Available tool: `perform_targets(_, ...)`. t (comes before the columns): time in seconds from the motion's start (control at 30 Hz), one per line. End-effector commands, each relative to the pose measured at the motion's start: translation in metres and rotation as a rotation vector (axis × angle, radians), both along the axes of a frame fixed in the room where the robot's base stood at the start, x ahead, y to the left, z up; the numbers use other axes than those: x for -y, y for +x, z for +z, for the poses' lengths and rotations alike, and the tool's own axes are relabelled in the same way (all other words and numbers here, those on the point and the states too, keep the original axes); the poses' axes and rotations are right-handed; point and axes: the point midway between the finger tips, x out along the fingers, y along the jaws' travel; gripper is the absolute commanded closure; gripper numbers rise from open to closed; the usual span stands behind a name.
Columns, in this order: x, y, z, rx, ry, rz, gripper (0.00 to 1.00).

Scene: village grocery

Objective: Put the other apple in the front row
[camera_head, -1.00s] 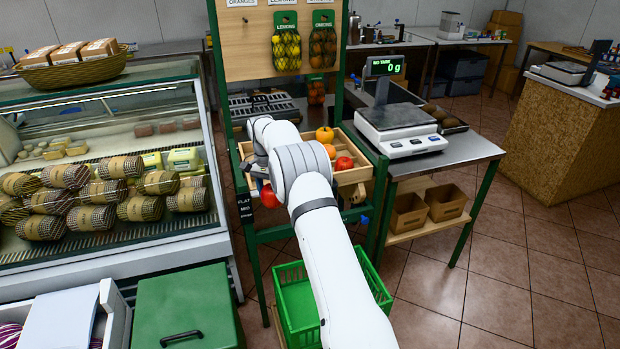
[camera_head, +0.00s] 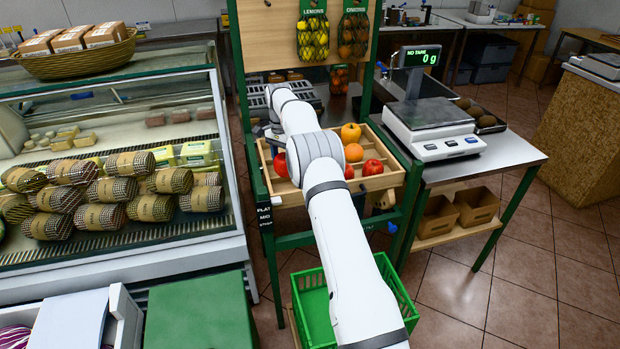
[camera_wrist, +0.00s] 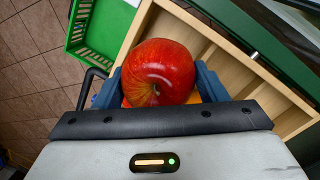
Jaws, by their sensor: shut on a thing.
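My gripper (camera_wrist: 160,84) is shut on a red apple (camera_wrist: 158,70), with a blue finger on each side of it in the wrist view. In the head view the held apple (camera_head: 281,164) shows left of my arm, at the left part of the wooden tray (camera_head: 385,180); the gripper is mostly hidden by the arm. Whether the apple touches the tray is unclear. Another red apple (camera_head: 373,167) lies in the tray's right part. A red patch (camera_head: 348,171) shows beside my arm. An orange patch shows under the held apple in the wrist view.
A yellow-orange fruit (camera_head: 351,132) and an orange fruit (camera_head: 354,152) lie further back in the tray. A scale (camera_head: 432,135) stands right. A green crate (camera_head: 315,318) is below. A glass deli case (camera_head: 120,240) stands left. Empty tray slots (camera_wrist: 215,60) show in the wrist view.

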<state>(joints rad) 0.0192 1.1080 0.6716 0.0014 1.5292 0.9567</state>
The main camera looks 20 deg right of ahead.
Motion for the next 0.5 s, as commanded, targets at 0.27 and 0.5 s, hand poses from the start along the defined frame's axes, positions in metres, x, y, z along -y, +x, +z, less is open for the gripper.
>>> perform_targets(0.27,-0.006,-0.001,-0.036,-0.002,0.0,0.009,0.62)
perform_targets(0.5,-0.009,-0.001,-0.067,-0.005,0.0,0.013,0.62)
